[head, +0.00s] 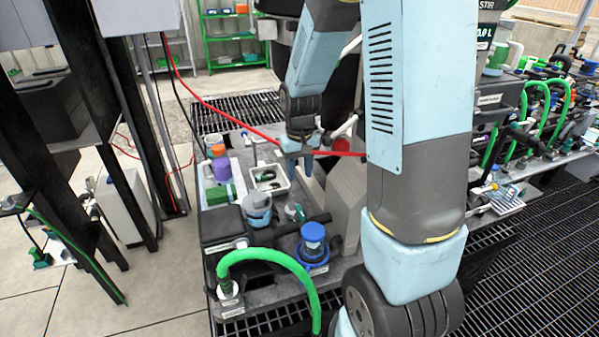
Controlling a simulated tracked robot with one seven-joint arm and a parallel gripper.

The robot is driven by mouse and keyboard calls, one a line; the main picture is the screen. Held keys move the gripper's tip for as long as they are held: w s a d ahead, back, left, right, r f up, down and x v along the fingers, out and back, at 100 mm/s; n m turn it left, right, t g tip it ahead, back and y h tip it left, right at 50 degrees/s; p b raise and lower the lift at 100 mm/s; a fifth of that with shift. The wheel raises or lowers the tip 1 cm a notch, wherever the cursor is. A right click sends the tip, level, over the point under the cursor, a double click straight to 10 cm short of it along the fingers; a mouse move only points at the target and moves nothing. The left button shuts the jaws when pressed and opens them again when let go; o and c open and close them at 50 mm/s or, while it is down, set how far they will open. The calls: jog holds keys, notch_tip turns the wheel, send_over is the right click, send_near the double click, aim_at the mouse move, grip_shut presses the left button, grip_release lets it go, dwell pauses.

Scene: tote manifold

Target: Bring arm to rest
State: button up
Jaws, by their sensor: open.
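My arm, light blue and dark grey, fills the middle and right of the head view. Its far end hangs down over the bench, and my gripper (297,165) points downward there. The jaws are open, and I see nothing held between them. The gripper is close to a white tray (285,186) with small dark parts in it, on its right side. Whether the fingers touch anything is too small to tell. The nearer arm links hide part of the bench and what lies behind them.
On the grey bench (270,293) stand a purple and orange bottle (221,165), a grey-blue container (257,208), a blue-capped fitting (313,238) and a green hose (270,254). Black posts (62,140) rise at left. More green hoses (545,100) line the right bench. Dark grating covers the floor at right.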

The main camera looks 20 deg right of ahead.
jog(key=s+r+t, duration=0.5)
jog(key=s+r, duration=1.5)
jog(key=r, duration=0.3)
jog(key=shift+r+t, duration=0.3)
jog(key=shift+r, duration=0.05)
